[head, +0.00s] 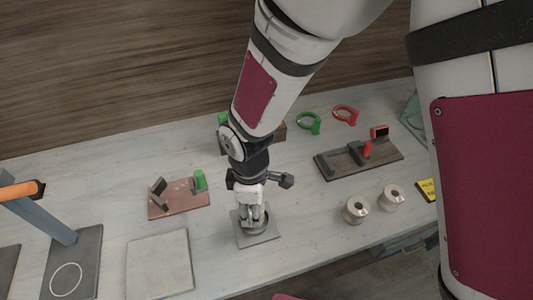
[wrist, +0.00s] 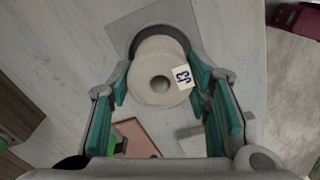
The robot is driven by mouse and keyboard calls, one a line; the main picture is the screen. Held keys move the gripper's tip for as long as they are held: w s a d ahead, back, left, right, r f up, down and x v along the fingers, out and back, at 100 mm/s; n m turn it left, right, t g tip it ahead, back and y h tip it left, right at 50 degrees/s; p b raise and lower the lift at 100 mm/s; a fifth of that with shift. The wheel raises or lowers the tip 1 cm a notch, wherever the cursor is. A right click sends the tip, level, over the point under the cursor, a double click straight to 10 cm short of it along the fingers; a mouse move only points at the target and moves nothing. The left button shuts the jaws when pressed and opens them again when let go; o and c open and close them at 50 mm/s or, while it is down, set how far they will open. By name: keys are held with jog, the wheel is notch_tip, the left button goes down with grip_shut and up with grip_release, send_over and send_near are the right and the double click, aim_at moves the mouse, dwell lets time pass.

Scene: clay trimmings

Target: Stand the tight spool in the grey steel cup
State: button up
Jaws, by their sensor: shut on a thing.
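My gripper (head: 255,208) points down over the grey steel cup (head: 267,226), which stands on a square grey plate (head: 258,240). In the wrist view, teal-padded fingers are shut on a pale spool (wrist: 152,62) with a round hole in its top. A white tag with dark marks (wrist: 182,77) shows at the spool's right side. The cup's dark rim (wrist: 163,30) curves behind the spool's far side. The spool's lower end is hidden, so I cannot tell how deep it sits in the cup or whether it touches the bottom.
Two more pale spools (head: 356,210) (head: 391,197) stand to the right. A reddish board with a green piece (head: 180,205) and a pale square slab (head: 160,263) lie left. A dark wooden fixture (head: 345,163) and green and red rings (head: 309,123) (head: 345,114) are behind.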

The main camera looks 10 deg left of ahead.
jog(key=shift+f, duration=0.8)
jog(key=shift+f, duration=0.2)
jog(key=o, duration=1.4)
jog(key=shift+c, duration=0.2)
